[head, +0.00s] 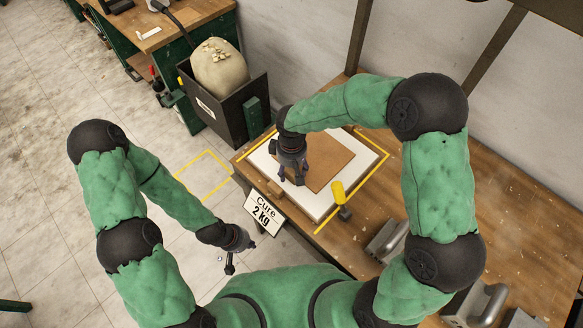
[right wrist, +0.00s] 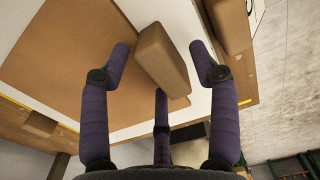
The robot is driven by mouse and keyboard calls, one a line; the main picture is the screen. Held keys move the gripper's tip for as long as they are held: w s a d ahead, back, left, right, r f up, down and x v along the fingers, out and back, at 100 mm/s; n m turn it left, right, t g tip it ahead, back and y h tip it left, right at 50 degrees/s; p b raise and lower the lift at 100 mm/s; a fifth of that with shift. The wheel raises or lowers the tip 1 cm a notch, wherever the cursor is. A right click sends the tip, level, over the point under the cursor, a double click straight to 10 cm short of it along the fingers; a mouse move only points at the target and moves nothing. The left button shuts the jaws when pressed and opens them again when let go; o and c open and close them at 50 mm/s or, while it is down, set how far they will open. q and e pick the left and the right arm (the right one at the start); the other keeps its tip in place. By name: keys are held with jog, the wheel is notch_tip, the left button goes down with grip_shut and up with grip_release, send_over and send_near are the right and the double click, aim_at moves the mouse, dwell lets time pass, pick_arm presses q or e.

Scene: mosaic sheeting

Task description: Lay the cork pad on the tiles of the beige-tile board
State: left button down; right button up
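A flat brown sheet (head: 330,160), which looks like the cork pad, lies on a white board (head: 262,160) on the workbench. In the right wrist view the sheet (right wrist: 70,60) fills the left side, with white board (right wrist: 195,105) beyond its edge. A tan block (right wrist: 163,58) stands at that edge. My right gripper (head: 291,182) is low over the board's left part. Its fingers (right wrist: 160,55) are spread either side of the block, with gaps visible. No separate tiles can be made out. My left gripper (head: 230,267) hangs away from the bench, its fingers too small to read.
Yellow tape (head: 385,158) borders the board. A yellow-topped object (head: 338,193) stands at its near right edge. A sign reading "Cure 2 kg" (head: 264,212) is at the bench front. A dark bin (head: 232,115) holding a sack (head: 219,70) stands left. Metal weights (head: 388,240) lie right.

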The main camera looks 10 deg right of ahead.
jog(key=shift+r, duration=0.1)
notch_tip(320, 180, up, 12)
dwell(0.6)
dwell(0.5)
